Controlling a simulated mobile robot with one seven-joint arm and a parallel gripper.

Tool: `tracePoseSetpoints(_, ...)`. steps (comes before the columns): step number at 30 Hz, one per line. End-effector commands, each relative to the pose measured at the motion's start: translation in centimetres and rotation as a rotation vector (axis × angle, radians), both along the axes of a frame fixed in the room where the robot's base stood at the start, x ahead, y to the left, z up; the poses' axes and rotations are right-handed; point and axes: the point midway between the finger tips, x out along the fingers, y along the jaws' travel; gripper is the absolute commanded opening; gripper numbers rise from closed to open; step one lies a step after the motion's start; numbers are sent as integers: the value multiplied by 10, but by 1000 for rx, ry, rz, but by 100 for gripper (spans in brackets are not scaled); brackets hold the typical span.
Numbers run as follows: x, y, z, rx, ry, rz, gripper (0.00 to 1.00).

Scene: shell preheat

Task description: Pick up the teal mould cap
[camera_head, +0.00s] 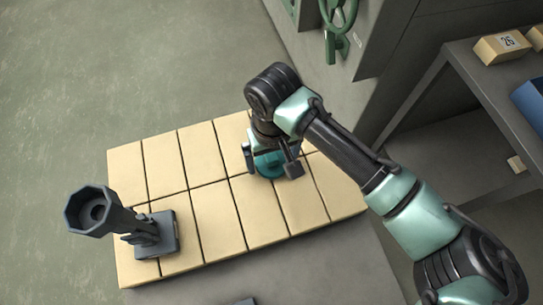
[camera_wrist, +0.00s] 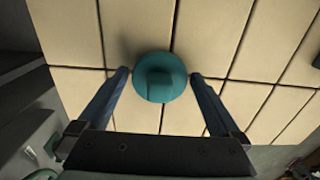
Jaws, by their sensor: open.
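The teal mould cap (camera_wrist: 173,68) is a round disc with a raised block-like grip on top. It sits on a bed of cream bricks (camera_wrist: 70,23). In the head view the cap (camera_head: 268,166) is partly hidden under my arm's end. My gripper (camera_wrist: 160,74) is open, with one finger to the left of the cap and one to the right. Gaps show between the fingertips and the cap's rim. In the head view my gripper (camera_head: 271,160) is right over the cap, near the middle of the brick bed.
A dark grey stand with an octagonal funnel-like cup (camera_head: 94,211) is on the left end of the bricks. A green handwheel (camera_head: 338,16) is on a grey cabinet at the top. A grey table (camera_head: 490,75) at the right carries a brick numbered 26 (camera_head: 502,45) and a blue object (camera_head: 532,100).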

Motion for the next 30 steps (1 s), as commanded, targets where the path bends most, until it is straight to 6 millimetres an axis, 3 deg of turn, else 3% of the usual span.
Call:
tracePoseSetpoints(8,0,0,-5,0,-1,0,100)
tracePoseSetpoints(20,0,0,-5,0,-1,1,32)
tracePoseSetpoints(30,1,0,6,2,-3,1,32)
